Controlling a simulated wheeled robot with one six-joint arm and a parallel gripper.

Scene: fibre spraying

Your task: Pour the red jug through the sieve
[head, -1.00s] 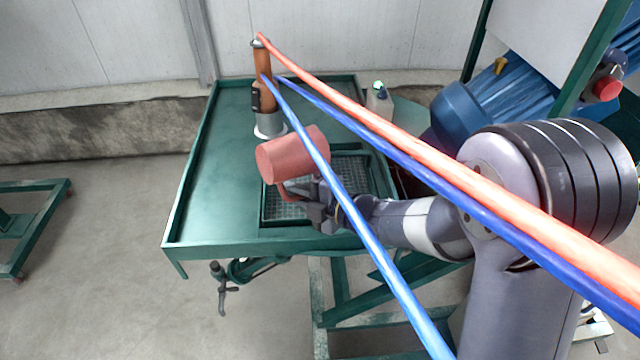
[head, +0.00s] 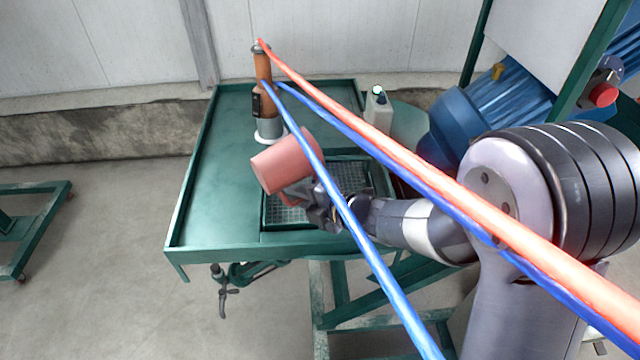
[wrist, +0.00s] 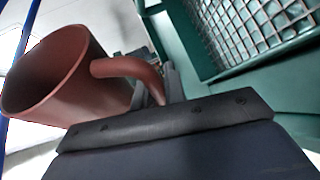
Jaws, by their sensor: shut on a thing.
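The red jug (head: 284,162) is tilted in the air above the green table, close to the sieve. My gripper (head: 318,206) is shut on the jug's handle. In the wrist view the jug (wrist: 62,75) shows its open mouth and its handle (wrist: 130,68) runs to the fingers (wrist: 160,88); the part of the mouth in view looks empty. The sieve (head: 282,214) is a wire mesh in a green frame set at the table's front right, partly hidden by the jug and gripper. Its mesh also shows in the wrist view (wrist: 245,30). No stream of liquid is visible.
An orange and grey spray tool (head: 265,105) stands at the back of the table (head: 215,180), with red and blue hoses (head: 375,245) crossing in front of my arm. A pale canister (head: 378,112) and a blue motor (head: 480,105) are at the right. The table's left side is clear.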

